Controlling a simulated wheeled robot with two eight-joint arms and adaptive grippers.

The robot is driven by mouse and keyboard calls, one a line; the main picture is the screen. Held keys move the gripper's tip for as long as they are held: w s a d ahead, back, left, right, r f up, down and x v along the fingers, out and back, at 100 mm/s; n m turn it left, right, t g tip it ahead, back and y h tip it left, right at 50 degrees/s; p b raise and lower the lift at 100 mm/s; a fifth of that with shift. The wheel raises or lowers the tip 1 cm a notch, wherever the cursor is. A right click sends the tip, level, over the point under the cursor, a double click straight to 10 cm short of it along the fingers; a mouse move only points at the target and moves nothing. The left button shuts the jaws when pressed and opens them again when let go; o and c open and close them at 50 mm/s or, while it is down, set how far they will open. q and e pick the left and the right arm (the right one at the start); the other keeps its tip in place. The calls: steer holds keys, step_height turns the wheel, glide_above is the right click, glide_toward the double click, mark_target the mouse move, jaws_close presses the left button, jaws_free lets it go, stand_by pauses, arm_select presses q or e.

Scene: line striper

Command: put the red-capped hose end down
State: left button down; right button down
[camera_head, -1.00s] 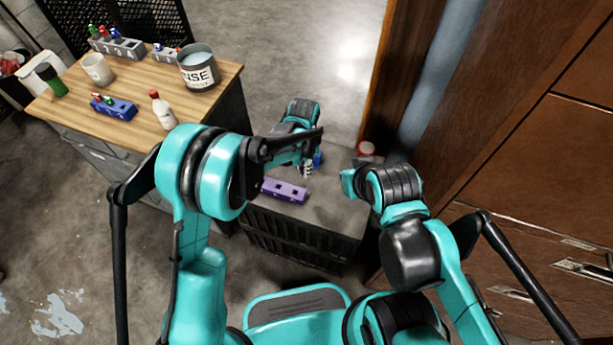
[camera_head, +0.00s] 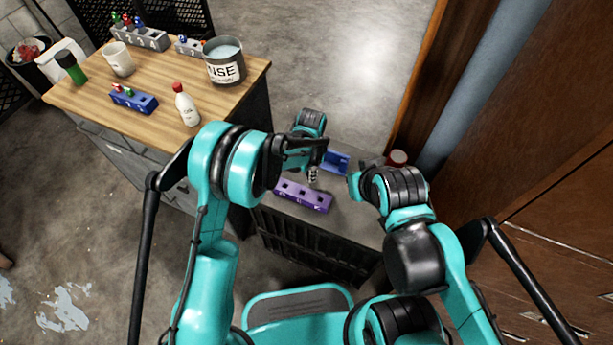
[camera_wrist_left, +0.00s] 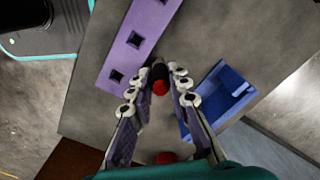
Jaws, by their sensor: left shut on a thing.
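My left gripper (camera_head: 313,172) points down over the grey crate top, between the purple holed block and the blue tray. In the left wrist view its fingers (camera_wrist_left: 160,88) are closed around a dark hose end with a red cap (camera_wrist_left: 161,83). The fingers hide part of it, and I cannot tell whether it touches the surface. The purple block (camera_head: 303,196) has several square holes; it also shows in the wrist view (camera_wrist_left: 124,58). The blue tray (camera_head: 337,161) lies beyond the gripper.
A dark red round container (camera_head: 397,158) stands right of the tray by the wooden cabinet (camera_head: 540,215). The wooden workbench (camera_head: 150,80) at left holds a bottle (camera_head: 186,104), a tin (camera_head: 224,61), a mug (camera_head: 119,59) and racks. Some crate top (camera_head: 350,215) is clear right of the purple block.

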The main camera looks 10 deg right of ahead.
arm_select(q)
step_height(320, 180, down, 3)
steer(key=shift+r+b, duration=0.1)
steer(key=shift+b, duration=0.5)
steer(key=shift+d, duration=0.1)
steer(key=c, duration=1.4)
jaws_free()
steer(key=shift+c, duration=0.2)
